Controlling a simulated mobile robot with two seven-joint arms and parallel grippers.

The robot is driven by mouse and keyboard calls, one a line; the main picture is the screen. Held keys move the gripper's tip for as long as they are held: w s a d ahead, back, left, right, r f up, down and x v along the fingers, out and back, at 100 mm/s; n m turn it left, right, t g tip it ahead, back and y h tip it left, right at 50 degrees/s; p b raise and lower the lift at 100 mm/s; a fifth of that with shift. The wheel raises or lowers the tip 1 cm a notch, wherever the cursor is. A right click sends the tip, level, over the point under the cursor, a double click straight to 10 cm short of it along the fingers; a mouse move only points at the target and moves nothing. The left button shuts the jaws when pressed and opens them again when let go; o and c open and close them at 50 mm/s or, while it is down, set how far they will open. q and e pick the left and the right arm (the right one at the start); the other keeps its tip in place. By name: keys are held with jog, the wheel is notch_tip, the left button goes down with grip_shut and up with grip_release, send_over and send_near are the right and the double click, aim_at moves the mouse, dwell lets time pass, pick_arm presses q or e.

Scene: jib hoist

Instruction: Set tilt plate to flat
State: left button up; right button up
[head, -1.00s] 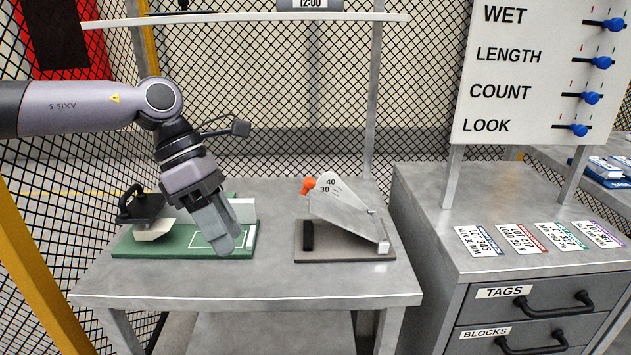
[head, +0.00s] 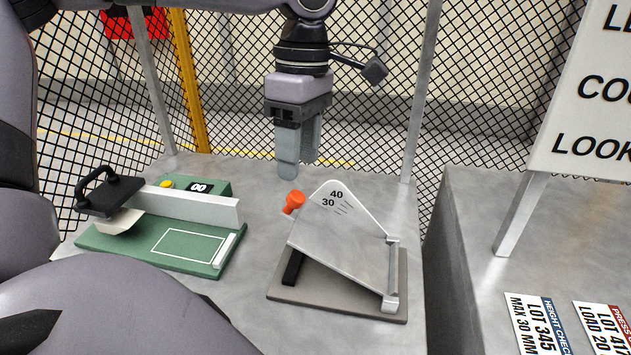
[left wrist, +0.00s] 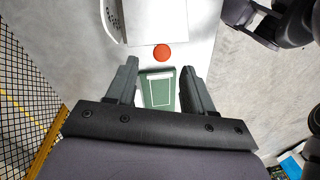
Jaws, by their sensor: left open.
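The tilt plate (head: 335,245) is a grey metal plate hinged at its right edge on a flat base (head: 345,303). It stands tilted, its left side raised, beside an upright white scale (head: 338,198) marked 30 and 40. An orange knob (head: 293,201) sticks out at the scale's left. My left gripper (head: 298,165) points down, open and empty, behind and above the knob, apart from it. In the left wrist view the knob (left wrist: 163,52) shows just beyond the open fingers (left wrist: 160,85), near the pale plate (left wrist: 158,20).
A green fixture (head: 150,247) with a black-handled piece (head: 110,193) stands left of the plate. A cabinet top (head: 480,250) with lot cards (head: 540,325) and a sign board (head: 590,110) is at right. Wire mesh (head: 370,105) closes the back.

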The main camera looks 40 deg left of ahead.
aim_at(296, 194)
pick_arm(q)
jog(key=f, duration=0.4)
jog(key=s+f, duration=0.1)
jog(key=f, duration=0.2)
jog(key=shift+s+d, duration=0.1)
grip_shut()
